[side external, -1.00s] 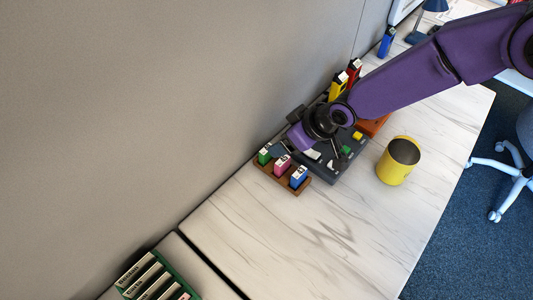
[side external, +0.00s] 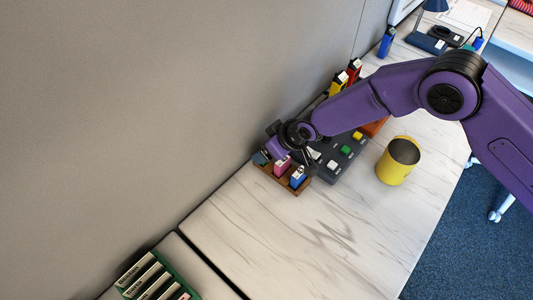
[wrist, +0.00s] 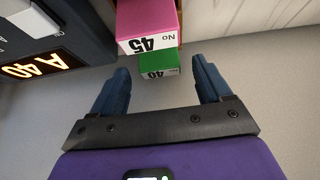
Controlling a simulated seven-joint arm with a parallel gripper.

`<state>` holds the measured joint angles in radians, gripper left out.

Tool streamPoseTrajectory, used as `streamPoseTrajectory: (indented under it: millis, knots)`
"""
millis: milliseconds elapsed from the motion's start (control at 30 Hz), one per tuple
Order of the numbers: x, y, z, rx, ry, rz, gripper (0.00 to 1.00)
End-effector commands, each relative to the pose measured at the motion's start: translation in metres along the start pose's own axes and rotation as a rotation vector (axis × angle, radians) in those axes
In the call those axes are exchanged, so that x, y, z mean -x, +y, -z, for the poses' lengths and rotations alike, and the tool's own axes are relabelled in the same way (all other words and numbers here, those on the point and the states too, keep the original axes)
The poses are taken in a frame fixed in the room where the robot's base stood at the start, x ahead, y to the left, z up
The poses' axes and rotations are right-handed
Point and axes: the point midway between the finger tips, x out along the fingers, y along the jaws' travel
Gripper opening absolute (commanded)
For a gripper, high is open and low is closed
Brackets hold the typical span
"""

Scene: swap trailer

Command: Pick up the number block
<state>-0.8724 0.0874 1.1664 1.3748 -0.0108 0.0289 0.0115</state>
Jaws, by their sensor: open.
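Several coloured number blocks stand in a wooden rack (side external: 293,191). The pink block (side external: 282,166) and the blue block (side external: 298,176) show in the side view. In the wrist view, the pink block (wrist: 148,18) reads "No 45", and the green block (wrist: 158,63) just beyond it reads "No 40". In the side view my gripper (side external: 280,156) is over the back end of the rack and mostly hides the green block. It is open, with its fingertips to either side of the green block in the wrist view (wrist: 160,70). I cannot tell how much height lies between them.
A dark console (side external: 345,152) with coloured buttons stands beside the rack; its lit display (wrist: 38,66) reads "A 40". A yellow mug (side external: 397,162) stands to the right. Yellow (side external: 338,85) and red (side external: 354,70) blocks stand farther back by the wall.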

Motion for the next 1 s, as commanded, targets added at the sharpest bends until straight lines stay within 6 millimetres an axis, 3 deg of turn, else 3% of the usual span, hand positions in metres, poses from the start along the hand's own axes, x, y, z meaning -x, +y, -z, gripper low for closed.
streamPoseTrajectory:
  millis: [200, 533, 700, 1000]
  knots:
    - [-0.019, -0.001, 0.0, 0.001, 0.0, 0.001, 0.78]
    - [-0.022, -0.001, 0.0, 0.001, -0.001, 0.001, 0.78]
    - [-0.022, -0.001, 0.0, 0.001, -0.001, 0.001, 0.23]
    - [-0.021, -0.001, 0.0, 0.001, 0.0, 0.001, 0.22]
